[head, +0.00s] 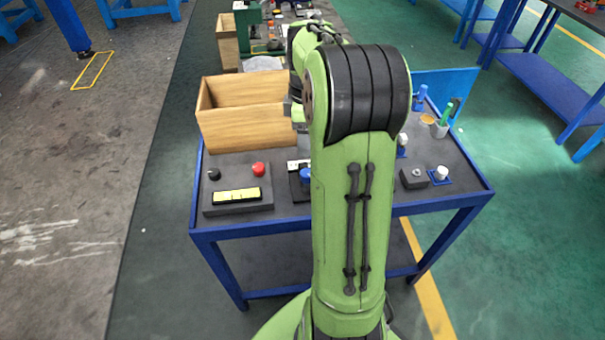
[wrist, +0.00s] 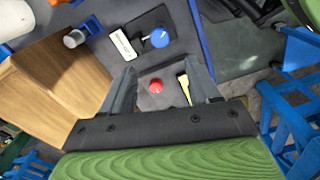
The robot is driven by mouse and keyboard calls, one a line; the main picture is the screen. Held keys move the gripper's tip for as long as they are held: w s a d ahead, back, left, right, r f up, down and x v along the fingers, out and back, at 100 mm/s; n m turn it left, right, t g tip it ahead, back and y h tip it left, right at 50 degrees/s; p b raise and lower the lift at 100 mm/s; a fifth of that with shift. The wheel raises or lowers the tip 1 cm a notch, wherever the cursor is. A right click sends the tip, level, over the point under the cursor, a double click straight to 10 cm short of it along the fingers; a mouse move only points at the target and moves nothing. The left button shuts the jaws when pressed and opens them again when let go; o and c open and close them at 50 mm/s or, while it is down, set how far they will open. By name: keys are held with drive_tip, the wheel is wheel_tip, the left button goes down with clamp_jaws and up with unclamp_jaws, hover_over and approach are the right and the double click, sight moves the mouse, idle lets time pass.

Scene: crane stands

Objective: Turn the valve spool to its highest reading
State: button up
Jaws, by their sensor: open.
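A round blue knob (wrist: 160,37) on a dark plate beside a white label strip (wrist: 122,45) looks like the valve spool. My gripper (wrist: 160,75) is open and empty in the wrist view. Its two fingers point towards the knob, which lies beyond the tips and between their lines. In the head view my arm hides most of the gripper.
A grey panel (head: 236,203) with a red ball knob (head: 258,169), black knob (head: 214,174) and yellow strip (head: 237,196) stands front left. An open wooden box (head: 245,130) stands behind it. A dark block (head: 414,178) and white-topped piece (head: 441,173) sit at right.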

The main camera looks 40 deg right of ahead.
sight(306, 172)
wheel_tip(306, 172, down, 12)
drive_tip(key=b, duration=0.4)
drive_tip(key=shift+d, duration=0.1)
drive_tip(key=shift+c, duration=0.2)
drive_tip(key=c, duration=1)
